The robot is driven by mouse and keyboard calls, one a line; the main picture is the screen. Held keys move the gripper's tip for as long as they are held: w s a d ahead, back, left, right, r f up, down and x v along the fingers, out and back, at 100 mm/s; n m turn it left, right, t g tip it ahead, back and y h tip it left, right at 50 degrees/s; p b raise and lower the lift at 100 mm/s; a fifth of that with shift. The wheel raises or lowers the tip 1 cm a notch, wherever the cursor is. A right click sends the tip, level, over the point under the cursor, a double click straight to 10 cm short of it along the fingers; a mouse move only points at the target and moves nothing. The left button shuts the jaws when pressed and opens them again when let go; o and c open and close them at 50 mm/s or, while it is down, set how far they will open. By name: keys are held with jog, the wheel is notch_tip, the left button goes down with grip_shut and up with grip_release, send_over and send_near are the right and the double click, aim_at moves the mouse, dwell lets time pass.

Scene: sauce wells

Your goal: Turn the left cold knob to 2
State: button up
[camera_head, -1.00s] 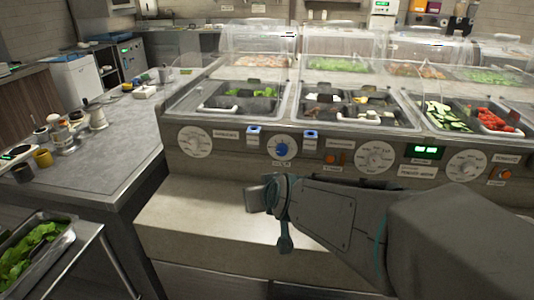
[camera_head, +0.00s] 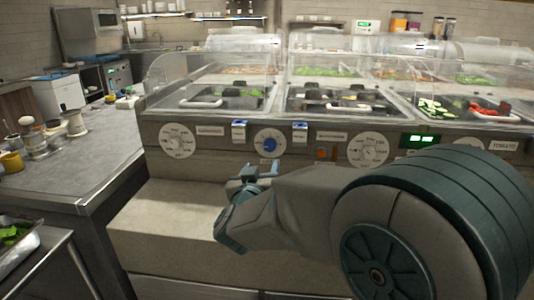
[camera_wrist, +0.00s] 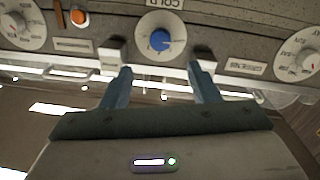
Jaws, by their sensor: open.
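The cold knob is a blue knob (camera_head: 269,144) in the middle of a round white dial on the counter's front panel. In the wrist view the blue knob (camera_wrist: 160,41) sits just beyond my fingertips, roughly centred between them, with an upside-down "COLD" label above its dial. The dial numbers are too small to read. My gripper (camera_head: 260,171) is open and empty, just below and in front of the dial. In the wrist view its two blue fingers (camera_wrist: 160,75) are spread apart, seemingly short of the knob.
White dials stand to the left (camera_head: 177,140) and right (camera_head: 368,150) of the cold dial. Two small blue-and-white brackets (camera_head: 239,131) (camera_head: 300,131) flank it. Above is the food-well counter with clear covers (camera_head: 335,61). A grey side counter (camera_head: 85,170) is at left.

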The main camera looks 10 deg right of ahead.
aim_at(269, 148)
jog(key=x, duration=1.1)
jog(key=shift+w+b, duration=0.1)
jog(key=shift+b, duration=0.3)
jog(key=c, duration=1)
